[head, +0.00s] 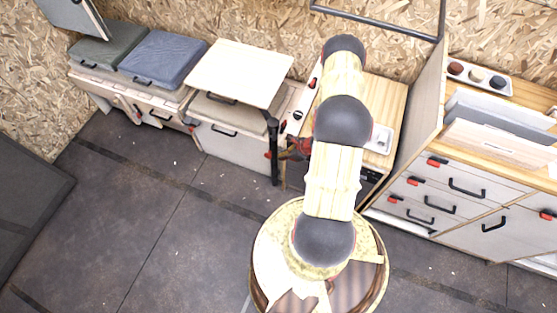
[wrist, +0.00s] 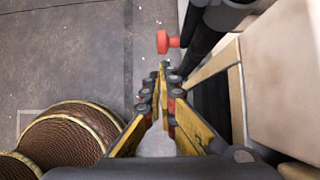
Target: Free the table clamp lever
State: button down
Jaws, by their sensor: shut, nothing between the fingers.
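The small table has a pale wooden top (head: 240,72) and a black post-like leg (head: 273,150). A red knob (wrist: 168,41) sticks out to the left of the black leg (wrist: 203,45) in the wrist view, and appears to be the clamp lever's end. A small red spot beside the leg in the head view (head: 267,155) seems to be the same knob. My gripper (wrist: 161,70) has yellow fingers, shut and empty, their tips just below the knob in the wrist picture. Contact cannot be told. In the head view my arm partly hides the gripper.
A pale cabinet (head: 226,145) stands under the tabletop. Benches with a grey cushion (head: 107,45) and a blue cushion (head: 163,57) lie left. A drawer unit (head: 450,190) with red latches stands right. The dark floor (head: 150,215) at left is clear.

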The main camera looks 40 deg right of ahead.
jog(key=shift+b+x, duration=0.3)
jog(key=shift+x, duration=1.8)
jog(key=shift+f, duration=0.15)
jog(key=shift+w+b, duration=0.2)
jog(key=shift+b, duration=0.4)
